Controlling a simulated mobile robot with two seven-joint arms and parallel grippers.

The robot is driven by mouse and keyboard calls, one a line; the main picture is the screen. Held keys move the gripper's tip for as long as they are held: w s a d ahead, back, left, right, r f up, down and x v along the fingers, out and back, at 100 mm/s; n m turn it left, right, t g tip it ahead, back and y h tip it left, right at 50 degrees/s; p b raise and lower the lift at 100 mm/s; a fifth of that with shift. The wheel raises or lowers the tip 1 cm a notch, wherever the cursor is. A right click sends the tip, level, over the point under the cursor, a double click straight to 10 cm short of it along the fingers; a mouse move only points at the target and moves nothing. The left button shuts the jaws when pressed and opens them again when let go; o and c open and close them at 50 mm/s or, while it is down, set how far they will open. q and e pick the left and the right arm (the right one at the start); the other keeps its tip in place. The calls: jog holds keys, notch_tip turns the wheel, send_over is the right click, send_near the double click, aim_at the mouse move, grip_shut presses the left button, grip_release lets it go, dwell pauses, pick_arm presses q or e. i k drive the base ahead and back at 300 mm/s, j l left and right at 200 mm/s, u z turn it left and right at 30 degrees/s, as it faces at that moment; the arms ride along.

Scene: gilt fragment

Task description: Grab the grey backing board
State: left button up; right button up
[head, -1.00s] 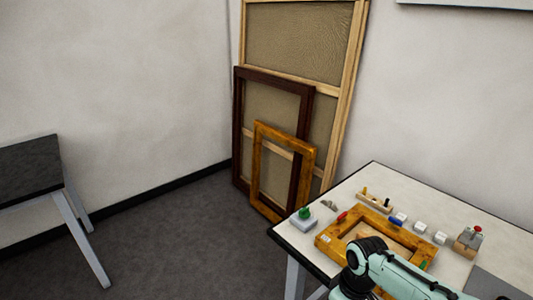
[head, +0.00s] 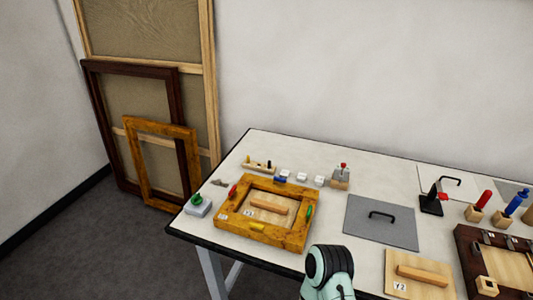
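A flat grey board (head: 370,228) with a black handle (head: 382,214) lies on the white table, right of the gilt frame (head: 227,222). I take it to be the grey backing board. Its whole top shows and nothing covers it. A teal and black link of my own arm shows at the bottom edge, in front of the table and left of the board. Neither of my grippers is in view.
The white table (head: 350,178) also holds a wooden panel marked Y2 (head: 412,282), a dark frame (head: 467,252), a black stand (head: 431,204), red and blue handled tools (head: 515,203) and a pale panel with a handle (head: 436,180). Larger frames (head: 135,90) lean on the wall at left.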

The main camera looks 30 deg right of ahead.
aim_at(391, 224)
jog(key=z, duration=2.15)
